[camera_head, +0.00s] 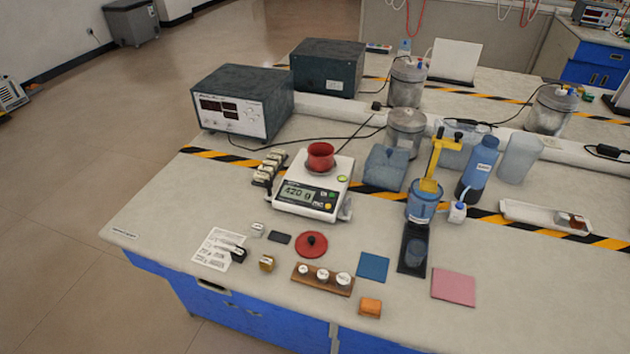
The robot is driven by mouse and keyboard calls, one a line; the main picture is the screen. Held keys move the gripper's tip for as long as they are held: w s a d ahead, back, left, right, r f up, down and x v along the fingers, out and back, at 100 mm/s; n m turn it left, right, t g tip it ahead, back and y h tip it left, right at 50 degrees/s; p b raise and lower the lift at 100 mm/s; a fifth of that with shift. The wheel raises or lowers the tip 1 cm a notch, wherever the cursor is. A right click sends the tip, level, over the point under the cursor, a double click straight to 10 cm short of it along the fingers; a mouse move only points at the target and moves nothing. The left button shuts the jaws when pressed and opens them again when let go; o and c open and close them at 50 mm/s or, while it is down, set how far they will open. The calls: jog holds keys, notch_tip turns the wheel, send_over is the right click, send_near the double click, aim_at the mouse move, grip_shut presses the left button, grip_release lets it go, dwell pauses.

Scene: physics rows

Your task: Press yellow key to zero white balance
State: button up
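The white balance (284,203) stands on the lab bench, left of the middle of the camera_head view. A red pot (320,157) sits on top of it. Its display (297,193) is lit and seems to read 420 g. A small yellow key (328,206) shows at the right end of the front panel, with small green marks near it. Nothing covers the yellow key. My gripper is not in view.
A red lidded disc (311,244), a wooden block with several white-topped weights (323,279) and a dark blue square (373,266) lie in front of the balance. A blue cup with a yellow fitting (422,205) stands to the right. A dark power supply box (242,100) stands behind left.

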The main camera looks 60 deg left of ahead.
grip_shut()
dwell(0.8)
